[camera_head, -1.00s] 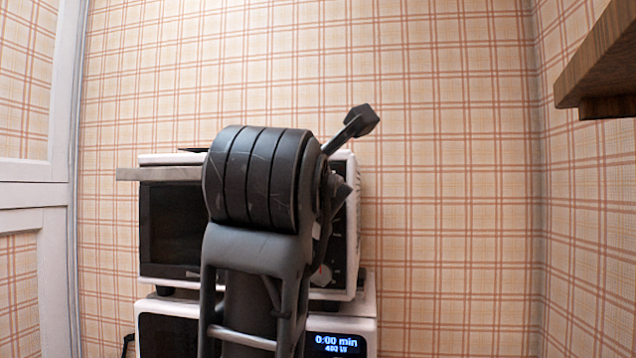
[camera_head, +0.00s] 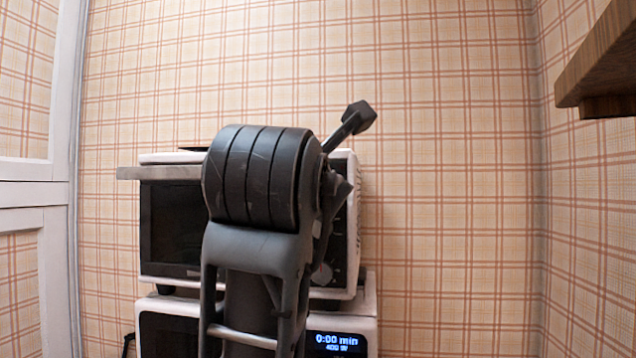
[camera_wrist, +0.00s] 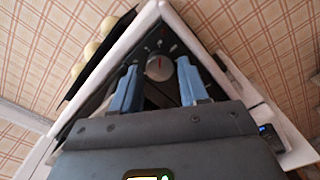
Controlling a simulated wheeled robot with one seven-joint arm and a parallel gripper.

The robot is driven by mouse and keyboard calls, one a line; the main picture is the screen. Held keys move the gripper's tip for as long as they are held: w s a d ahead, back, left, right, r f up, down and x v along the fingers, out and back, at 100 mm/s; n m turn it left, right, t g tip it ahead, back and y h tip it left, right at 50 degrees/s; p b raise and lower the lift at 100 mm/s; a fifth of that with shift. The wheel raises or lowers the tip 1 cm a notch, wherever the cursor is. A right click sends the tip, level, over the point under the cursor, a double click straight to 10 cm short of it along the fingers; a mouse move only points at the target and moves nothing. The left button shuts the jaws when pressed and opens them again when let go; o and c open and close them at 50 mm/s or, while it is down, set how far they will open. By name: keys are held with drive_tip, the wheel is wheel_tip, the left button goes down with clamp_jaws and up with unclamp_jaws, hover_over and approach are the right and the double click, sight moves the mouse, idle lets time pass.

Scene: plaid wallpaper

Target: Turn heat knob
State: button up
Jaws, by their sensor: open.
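A white toaster oven (camera_head: 170,269) stands behind my arm, with a dark door and a dark control panel on its right. In the wrist view a round grey knob (camera_wrist: 159,67) with a red mark sits on that panel, with smaller marks around it. My arm hides the gripper in the head view.
The oven stands on a white microwave (camera_head: 366,305) with a lit blue display. A wooden shelf (camera_head: 610,65) juts out at upper right. A white panelled door or frame (camera_head: 35,193) is at left. Plaid walls close off the back and right; the space right of the oven looks clear.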

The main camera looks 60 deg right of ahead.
drive_tip(key=b+v, duration=0.4)
drive_tip(key=v, duration=0.3)
drive_tip(key=shift+a, duration=0.35)
